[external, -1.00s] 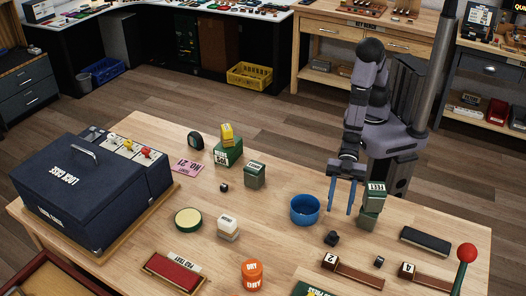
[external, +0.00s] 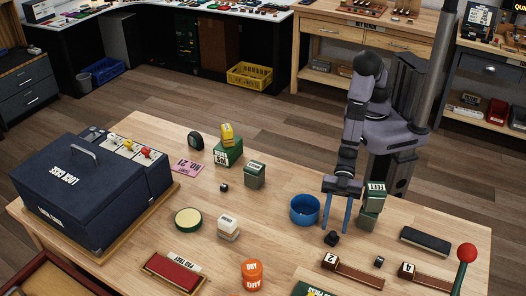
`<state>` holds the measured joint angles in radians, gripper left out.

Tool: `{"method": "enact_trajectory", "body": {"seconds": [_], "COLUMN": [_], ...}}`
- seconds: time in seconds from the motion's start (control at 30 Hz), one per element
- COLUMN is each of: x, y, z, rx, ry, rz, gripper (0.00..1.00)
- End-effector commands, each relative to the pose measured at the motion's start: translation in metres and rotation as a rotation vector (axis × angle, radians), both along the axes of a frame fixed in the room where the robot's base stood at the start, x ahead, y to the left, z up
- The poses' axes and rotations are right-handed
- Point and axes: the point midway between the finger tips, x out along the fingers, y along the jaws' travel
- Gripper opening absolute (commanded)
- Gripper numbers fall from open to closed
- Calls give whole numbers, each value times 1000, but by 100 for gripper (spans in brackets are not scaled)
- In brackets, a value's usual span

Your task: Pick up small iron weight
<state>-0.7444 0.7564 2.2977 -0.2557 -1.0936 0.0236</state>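A small black weight-like block with a narrower top (external: 332,239) stands on the wooden table, right of centre. My gripper (external: 334,228) points down with its two blue fingers apart. In the picture its fingertips are just above and to either side of the block's top. I cannot tell the exact height or whether they touch it. Nothing shows between the fingers. Two other small dark pieces lie on the table: one left of centre (external: 224,187) and one between the numbered wooden pieces (external: 379,262). I cannot tell for sure which is the iron weight.
A blue bowl (external: 304,211) stands close to the left of my fingers. Wooden pieces marked 2 (external: 352,273) and 4 (external: 428,275), and an orange tin (external: 252,275), are nearer the front.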

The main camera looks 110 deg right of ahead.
Motion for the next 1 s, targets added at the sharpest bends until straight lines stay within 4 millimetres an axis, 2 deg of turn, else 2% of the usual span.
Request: {"method": "enact_trajectory", "body": {"seconds": [0.13,0.4,0.57,1.0], "x": [5,5,5,6], "y": [7,9,8,9], "z": [-4,-5,-5,-2], "rx": [-1,0,0,3], "ry": [1,1,0,-2], "rz": [0,0,0,0], "gripper": [39,39,1,0]}}
